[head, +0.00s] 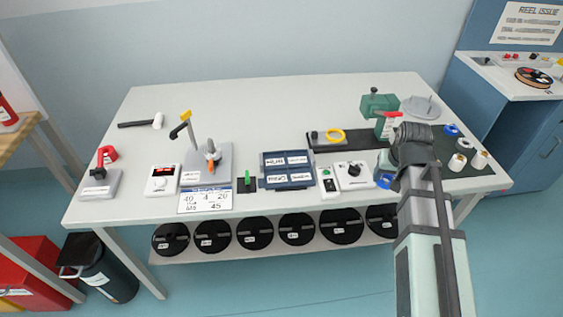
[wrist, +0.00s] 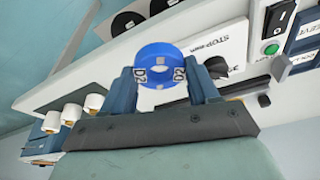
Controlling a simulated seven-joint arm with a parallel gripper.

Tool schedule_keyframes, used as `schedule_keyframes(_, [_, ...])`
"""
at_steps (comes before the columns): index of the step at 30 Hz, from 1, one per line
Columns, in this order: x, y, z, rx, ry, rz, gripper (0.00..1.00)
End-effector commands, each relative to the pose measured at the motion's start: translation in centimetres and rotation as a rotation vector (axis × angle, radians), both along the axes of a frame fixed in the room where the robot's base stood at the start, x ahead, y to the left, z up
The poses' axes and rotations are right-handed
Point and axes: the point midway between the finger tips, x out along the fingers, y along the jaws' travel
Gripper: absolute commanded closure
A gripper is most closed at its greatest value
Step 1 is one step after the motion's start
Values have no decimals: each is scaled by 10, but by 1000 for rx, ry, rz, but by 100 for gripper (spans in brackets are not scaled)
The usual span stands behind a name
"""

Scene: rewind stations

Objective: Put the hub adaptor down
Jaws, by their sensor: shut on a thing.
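A blue ring, the hub adaptor (wrist: 160,58), sits between my gripper's fingertips (wrist: 161,76) in the wrist view, with white labels on its side. My gripper is shut on it. In the head view a bit of the same blue ring (head: 384,181) shows beside my gripper (head: 389,174), near the table's front edge, right of the white box with a black knob (head: 354,175). My arm hides part of the gripper there. Whether the ring touches the table I cannot tell.
White-and-tan cylinders (head: 480,159) stand on the mat right of my arm. A green device (head: 377,113) with a red part stands behind my gripper. A blue labelled tray (head: 288,185) lies left. The table's back middle is clear.

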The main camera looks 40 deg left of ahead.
Motion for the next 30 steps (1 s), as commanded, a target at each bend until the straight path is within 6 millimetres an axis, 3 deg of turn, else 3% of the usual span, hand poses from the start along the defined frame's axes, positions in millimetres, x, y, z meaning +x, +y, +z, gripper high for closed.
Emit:
schedule_keyframes(3, [-10,39,3,1,-2,59,75])
schedule_keyframes(24, [-98,254,25,8,-7,378,75])
schedule_keyframes(30, [-115,310,34,9,-5,446,75])
